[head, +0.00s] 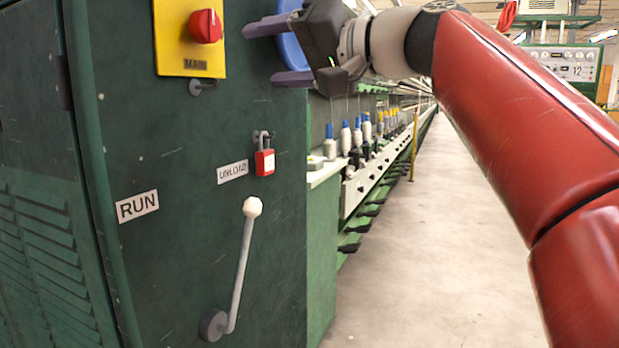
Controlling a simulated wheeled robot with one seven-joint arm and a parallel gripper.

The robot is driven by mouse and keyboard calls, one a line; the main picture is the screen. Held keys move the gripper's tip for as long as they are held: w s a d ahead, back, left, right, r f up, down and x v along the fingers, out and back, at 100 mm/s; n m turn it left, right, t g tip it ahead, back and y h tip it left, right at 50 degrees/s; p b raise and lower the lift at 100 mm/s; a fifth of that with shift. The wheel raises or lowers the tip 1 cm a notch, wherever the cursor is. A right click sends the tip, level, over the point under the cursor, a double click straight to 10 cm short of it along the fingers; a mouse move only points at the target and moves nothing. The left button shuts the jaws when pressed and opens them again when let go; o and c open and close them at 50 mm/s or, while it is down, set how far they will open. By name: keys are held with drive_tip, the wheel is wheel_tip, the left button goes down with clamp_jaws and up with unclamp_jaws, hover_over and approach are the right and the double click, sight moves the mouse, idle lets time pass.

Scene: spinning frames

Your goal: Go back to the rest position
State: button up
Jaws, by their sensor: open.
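My gripper (259,55) is at the top middle of the head view, its two purple-grey fingers pointing left and spread apart. Nothing is visibly held between them. A blue rounded thing (291,50) shows behind the fingers; I cannot tell what it belongs to. The gripper is in front of the upper right edge of the green machine cabinet (180,215), right of the red knob (205,26) on its yellow MAIN plate (172,35). My red arm reaches in from the right.
A grey lever (241,265) with a white knob leans toward the UNLOAD label (232,172), away from the RUN label (137,205). A red padlock (264,163) hangs on the cabinet. Several bobbins (346,138) line the frame behind. The aisle floor (440,250) is clear.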

drive_tip(key=s+d+f+m+g+h+p, duration=0.1)
drive_tip(key=s+d+f+h, duration=0.4)
drive_tip(key=f, duration=0.9)
drive_tip(key=s+d+f+m+g+h+p, duration=0.1)
drive_tip(key=s+d+f+h, duration=0.4)
drive_tip(key=f, duration=1)
drive_tip(key=s+d+f+m+h+p, duration=0.1)
drive_tip(key=s+d+f+h, duration=0.4)
drive_tip(key=f, duration=1)
drive_tip(key=s+d+p, duration=0.1)
drive_tip(key=s+d, duration=0.2)
drive_tip(key=d, duration=0.2)
drive_tip(key=shift+s+d+g+h, duration=0.2)
drive_tip(key=shift+d+g+h, duration=0.15)
drive_tip(key=shift+g+h, duration=0.05)
